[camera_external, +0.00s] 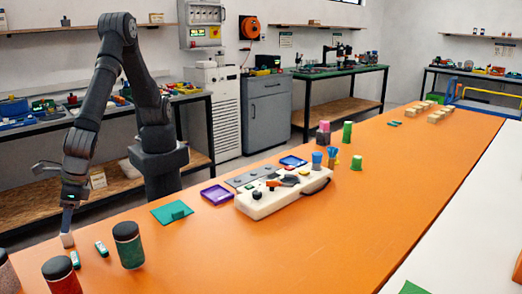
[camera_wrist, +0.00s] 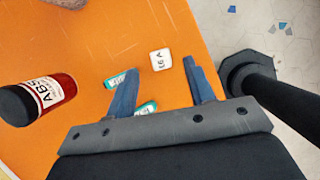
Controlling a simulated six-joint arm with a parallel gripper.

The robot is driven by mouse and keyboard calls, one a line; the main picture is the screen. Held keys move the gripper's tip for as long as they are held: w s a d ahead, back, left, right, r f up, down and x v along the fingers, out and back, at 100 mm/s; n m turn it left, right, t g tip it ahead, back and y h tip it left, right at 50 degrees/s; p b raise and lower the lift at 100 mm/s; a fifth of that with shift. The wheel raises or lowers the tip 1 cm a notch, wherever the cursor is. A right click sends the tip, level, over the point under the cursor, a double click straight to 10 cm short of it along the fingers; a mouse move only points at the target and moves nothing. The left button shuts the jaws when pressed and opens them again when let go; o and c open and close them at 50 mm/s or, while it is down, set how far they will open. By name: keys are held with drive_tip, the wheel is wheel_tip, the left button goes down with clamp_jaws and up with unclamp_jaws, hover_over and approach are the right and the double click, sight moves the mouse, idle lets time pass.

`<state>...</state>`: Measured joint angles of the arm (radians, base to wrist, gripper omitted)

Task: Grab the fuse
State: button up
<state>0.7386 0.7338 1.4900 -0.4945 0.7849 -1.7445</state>
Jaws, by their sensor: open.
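A small white block (camera_wrist: 160,59) with dark lettering that looks like "16 A", apparently the fuse, lies on the orange table in the wrist view. It also shows in the external view (camera_external: 67,241), just below my gripper (camera_external: 68,222). My gripper (camera_wrist: 160,66) is open, its two blue fingers pointing down, and the block appears between and beyond the fingertips. I cannot tell how far above the table the tips are. Nothing is held.
Two small green-and-white pieces (camera_external: 101,248) (camera_external: 75,260) lie close by; the left finger partly covers one in the wrist view (camera_wrist: 115,79). Dark-capped jars (camera_external: 128,246) (camera_external: 61,277) stand nearby.

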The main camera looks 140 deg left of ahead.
sight(66, 235)
drive_tip(key=shift+a+x, duration=0.2)
drive_tip(key=shift+x, duration=2.9)
drive_tip(key=c, duration=1.1)
